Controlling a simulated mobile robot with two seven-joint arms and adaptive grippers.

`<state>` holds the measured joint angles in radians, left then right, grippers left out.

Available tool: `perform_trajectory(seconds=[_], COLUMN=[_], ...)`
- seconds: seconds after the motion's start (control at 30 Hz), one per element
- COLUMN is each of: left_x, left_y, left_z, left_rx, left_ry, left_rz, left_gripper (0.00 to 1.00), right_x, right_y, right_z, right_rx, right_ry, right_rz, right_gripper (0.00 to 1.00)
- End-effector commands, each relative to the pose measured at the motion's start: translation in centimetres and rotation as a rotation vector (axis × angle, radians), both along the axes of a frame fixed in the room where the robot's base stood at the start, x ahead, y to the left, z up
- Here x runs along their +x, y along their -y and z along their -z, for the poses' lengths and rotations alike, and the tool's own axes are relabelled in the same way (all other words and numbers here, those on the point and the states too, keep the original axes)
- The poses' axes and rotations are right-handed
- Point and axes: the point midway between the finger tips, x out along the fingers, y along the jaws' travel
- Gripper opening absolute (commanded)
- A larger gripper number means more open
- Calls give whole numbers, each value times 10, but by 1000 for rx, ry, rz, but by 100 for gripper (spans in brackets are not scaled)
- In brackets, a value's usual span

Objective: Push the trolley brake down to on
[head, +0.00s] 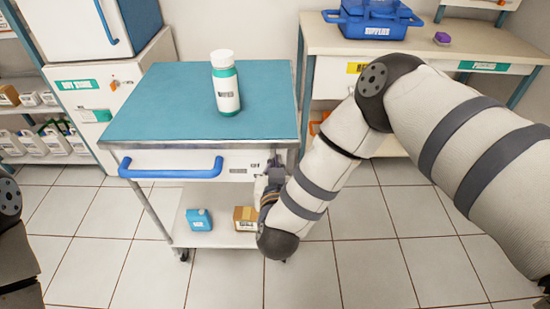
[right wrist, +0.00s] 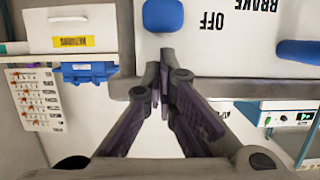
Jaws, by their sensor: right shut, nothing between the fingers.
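The trolley has a teal top (head: 165,100) and a white front panel (head: 140,160); the panel (right wrist: 225,60) also shows upside down in the right wrist view. A blue knob (right wrist: 163,15), apparently the brake, is on the panel beside the upside-down words OFF (right wrist: 213,20) and BRAKE (right wrist: 255,4). My right gripper (right wrist: 160,66) is shut and empty. Its tips are in front of the panel, just below the knob in that picture, with a visible gap. In the head view the right gripper (head: 270,175) is at the panel's right end, and the brake is hidden. My left gripper is out of view.
A blue drawer handle (head: 170,172) sticks out from the trolley front. A white and green bottle (head: 226,85) stands on top. A lower shelf (head: 220,236) holds a blue jug (head: 199,220) and a brown box (head: 245,217). Tiled floor (head: 375,260) to the right is clear.

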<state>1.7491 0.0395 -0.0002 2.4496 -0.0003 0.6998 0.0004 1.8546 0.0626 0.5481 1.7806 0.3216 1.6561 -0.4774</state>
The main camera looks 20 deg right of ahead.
Motion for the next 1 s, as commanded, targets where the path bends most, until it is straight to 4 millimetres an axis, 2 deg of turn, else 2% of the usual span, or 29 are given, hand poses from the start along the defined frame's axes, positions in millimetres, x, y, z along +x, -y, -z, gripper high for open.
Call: perform_trajectory(seconds=[0.1,0.47,0.57,0.7,0.8,1.0], left_x=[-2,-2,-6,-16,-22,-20], left_y=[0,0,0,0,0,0], left_z=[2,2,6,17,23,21], left_rx=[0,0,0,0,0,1], left_ry=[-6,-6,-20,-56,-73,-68], left_rz=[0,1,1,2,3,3], left_gripper=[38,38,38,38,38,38], right_x=[0,0,-1,-2,-2,-1], right_y=[0,0,-1,-1,0,-1], right_z=[8,8,18,45,58,55], right_rx=[0,1,1,-1,0,1], right_ry=[0,2,-2,-10,-6,-1], right_rz=[0,-1,0,0,0,0], right_gripper=[0,0,0,0,0,0])
